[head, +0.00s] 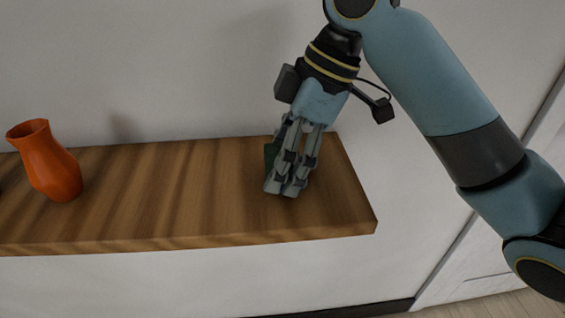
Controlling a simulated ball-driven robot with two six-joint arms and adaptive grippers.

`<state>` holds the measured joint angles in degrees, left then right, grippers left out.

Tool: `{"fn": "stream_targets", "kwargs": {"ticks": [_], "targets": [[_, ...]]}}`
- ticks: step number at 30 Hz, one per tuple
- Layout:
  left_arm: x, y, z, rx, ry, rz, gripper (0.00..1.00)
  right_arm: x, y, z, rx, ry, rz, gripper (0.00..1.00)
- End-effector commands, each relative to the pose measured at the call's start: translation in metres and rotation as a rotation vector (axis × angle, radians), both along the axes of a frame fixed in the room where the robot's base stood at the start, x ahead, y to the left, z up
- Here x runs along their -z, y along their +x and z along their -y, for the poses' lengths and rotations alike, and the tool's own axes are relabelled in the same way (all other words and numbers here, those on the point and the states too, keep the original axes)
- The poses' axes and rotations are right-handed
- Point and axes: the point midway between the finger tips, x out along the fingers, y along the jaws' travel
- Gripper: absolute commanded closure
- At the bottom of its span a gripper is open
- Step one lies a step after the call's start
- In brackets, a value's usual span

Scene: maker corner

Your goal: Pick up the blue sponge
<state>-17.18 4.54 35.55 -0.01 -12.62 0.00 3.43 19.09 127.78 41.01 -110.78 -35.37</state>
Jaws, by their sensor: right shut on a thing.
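My right gripper (286,188) reaches down from the upper right to the right part of the wooden shelf (200,190). Its fingers are shut on a dark green thing (269,155), which shows only as a small strip at the left side of the fingers. The rest of that thing is hidden behind the fingers, and I cannot tell its shape. I see no clearly blue sponge; whether this dark thing is the sponge I cannot tell. My left gripper is not in view.
An orange vase (50,165) stands upright on the shelf at the left. The shelf between the vase and my right gripper is clear. A pale wall (180,60) stands behind, and the shelf ends just right of the gripper.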

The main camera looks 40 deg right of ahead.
Motion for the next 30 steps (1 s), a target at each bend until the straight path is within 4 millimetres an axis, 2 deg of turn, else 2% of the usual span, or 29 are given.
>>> {"fn": "stream_targets", "kwargs": {"ticks": [5, 18, 24, 30], "targets": [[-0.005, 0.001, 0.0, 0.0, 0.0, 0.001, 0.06, -0.033, 0.001, 0.002, -0.001, -0.004, 0.007, 0.41], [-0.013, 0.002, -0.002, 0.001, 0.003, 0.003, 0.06, -0.072, -0.012, 0.075, 0.001, -0.012, -0.003, 0.41], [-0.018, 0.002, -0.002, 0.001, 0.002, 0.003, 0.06, -0.086, -0.016, 0.097, 0.0, -0.008, -0.004, 0.41], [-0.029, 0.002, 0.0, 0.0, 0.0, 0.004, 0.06, -0.093, -0.019, 0.11, 0.0, -0.005, -0.004, 0.41]]}}
